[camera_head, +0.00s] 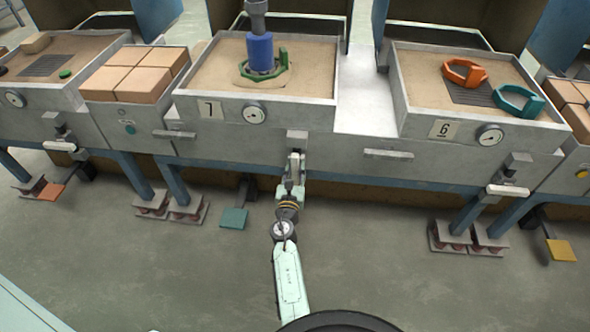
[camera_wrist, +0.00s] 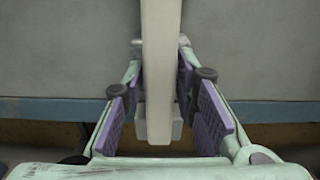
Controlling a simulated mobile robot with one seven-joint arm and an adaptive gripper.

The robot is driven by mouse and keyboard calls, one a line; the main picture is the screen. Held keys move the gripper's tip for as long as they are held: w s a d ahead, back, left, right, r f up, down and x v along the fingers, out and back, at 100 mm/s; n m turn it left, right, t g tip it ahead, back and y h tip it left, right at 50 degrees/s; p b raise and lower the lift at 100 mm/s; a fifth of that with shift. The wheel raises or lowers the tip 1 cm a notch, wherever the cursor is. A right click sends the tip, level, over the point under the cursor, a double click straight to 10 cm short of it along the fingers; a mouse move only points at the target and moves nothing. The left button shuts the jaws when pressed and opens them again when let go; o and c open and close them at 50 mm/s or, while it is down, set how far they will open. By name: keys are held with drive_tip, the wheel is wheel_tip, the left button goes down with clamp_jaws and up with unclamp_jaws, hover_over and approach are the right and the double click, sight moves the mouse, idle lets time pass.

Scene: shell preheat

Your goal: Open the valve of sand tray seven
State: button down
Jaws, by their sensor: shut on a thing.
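Sand tray seven (camera_head: 310,95) carries a "7" plate (camera_head: 211,110) and a round gauge (camera_head: 254,112) on its front. A grey valve block (camera_head: 297,137) sits on the front face right of the gauge. My gripper (camera_head: 294,178) is just below this block, at the tray's front. In the wrist view my gripper (camera_wrist: 160,105) is shut on a pale grey valve handle (camera_wrist: 161,70), with its purple pads on either side. The handle runs out toward the camera. In the head view my fingers mostly hide it.
Tray seven holds a green ring (camera_head: 283,60) and a blue cylinder (camera_head: 261,53) in sand. Tray six (camera_head: 440,127), at right, has its own white handle (camera_head: 508,190). A teal pedal (camera_head: 233,218) is on the floor left of my arm. The front floor is clear.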

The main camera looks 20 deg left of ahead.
drive_tip(key=shift+r, duration=0.15)
drive_tip(key=c, duration=1.4)
unclamp_jaws()
drive_tip(key=shift+c, duration=0.2)
drive_tip(key=shift+s, duration=0.1)
drive_tip(key=v, duration=0.7)
drive_tip(key=shift+s, duration=0.15)
